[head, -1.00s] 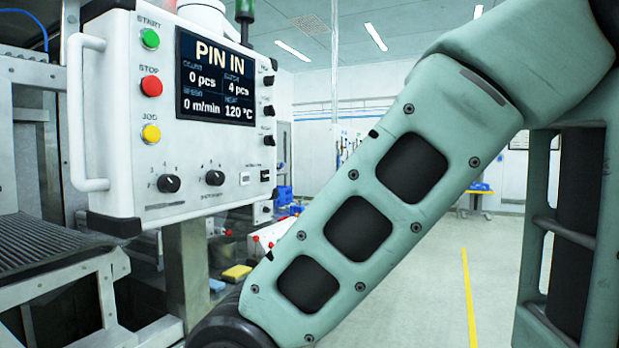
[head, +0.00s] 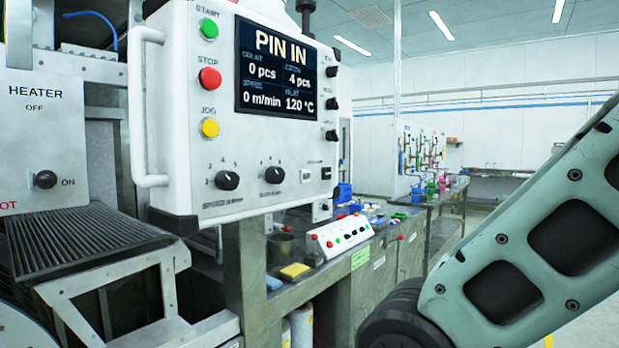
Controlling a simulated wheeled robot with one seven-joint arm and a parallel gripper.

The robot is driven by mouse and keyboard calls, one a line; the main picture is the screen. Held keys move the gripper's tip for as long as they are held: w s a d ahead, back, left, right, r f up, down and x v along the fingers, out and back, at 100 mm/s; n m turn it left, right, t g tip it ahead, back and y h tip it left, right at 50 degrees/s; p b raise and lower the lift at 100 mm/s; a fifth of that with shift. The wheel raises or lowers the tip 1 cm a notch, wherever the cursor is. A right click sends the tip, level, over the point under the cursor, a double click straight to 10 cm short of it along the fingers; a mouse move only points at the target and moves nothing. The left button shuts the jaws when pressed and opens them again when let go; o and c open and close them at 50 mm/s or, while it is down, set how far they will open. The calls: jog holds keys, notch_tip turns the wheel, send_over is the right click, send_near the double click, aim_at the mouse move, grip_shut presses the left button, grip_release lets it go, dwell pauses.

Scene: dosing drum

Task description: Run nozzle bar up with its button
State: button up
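A white control panel (head: 175,130) hangs in the upper left of the head view, with green START, red STOP and yellow JOG buttons and a screen (head: 275,72) reading "PIN IN". A column of small black controls (head: 332,103) runs down its right edge; their labels are too small to read. I cannot make out which button belongs to the nozzle bar, nor the bar itself. My gripper is out of view; only my green arm shows at the lower right, apart from the panel.
A heater box (head: 45,135) with a black knob stands at the left above a ribbed rack (head: 80,245). A small white button box (head: 338,237) sits on a bench behind the panel, with a yellow sponge (head: 294,271) nearby. Further back is a cluttered workbench (head: 440,190).

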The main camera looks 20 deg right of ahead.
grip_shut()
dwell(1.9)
